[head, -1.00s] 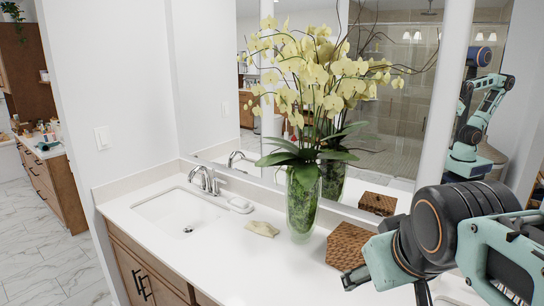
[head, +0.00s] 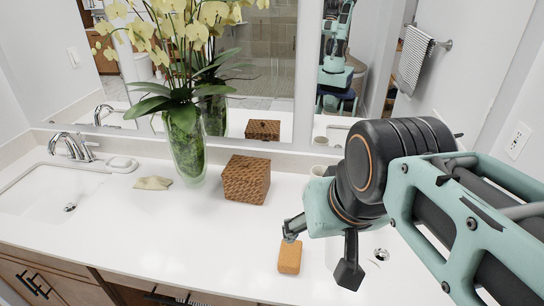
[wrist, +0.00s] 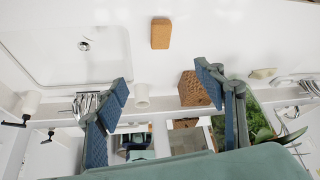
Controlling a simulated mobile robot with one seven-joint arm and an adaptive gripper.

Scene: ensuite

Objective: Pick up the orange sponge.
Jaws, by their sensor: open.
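The orange sponge (head: 289,257) lies on the white counter (head: 225,232), right of the wicker box and near the front of the counter. It also shows in the wrist view (wrist: 160,33), at the top centre, beyond my fingertips and roughly in line with the gap between them. My gripper (head: 320,254) is open and empty over the counter; in the head view one finger overlaps the sponge's upper edge. In the wrist view the two blue-padded fingers (wrist: 163,82) are spread wide with nothing between them. I cannot tell exactly how high the gripper is above the counter.
A woven box (head: 246,180) and a glass vase of orchids (head: 185,145) stand behind to the left. A crumpled pale cloth (head: 153,183) lies near the left sink (head: 50,200). A second sink (wrist: 75,45) is beside the sponge. A cup (wrist: 141,102) stands by the mirror. Counter around the sponge is clear.

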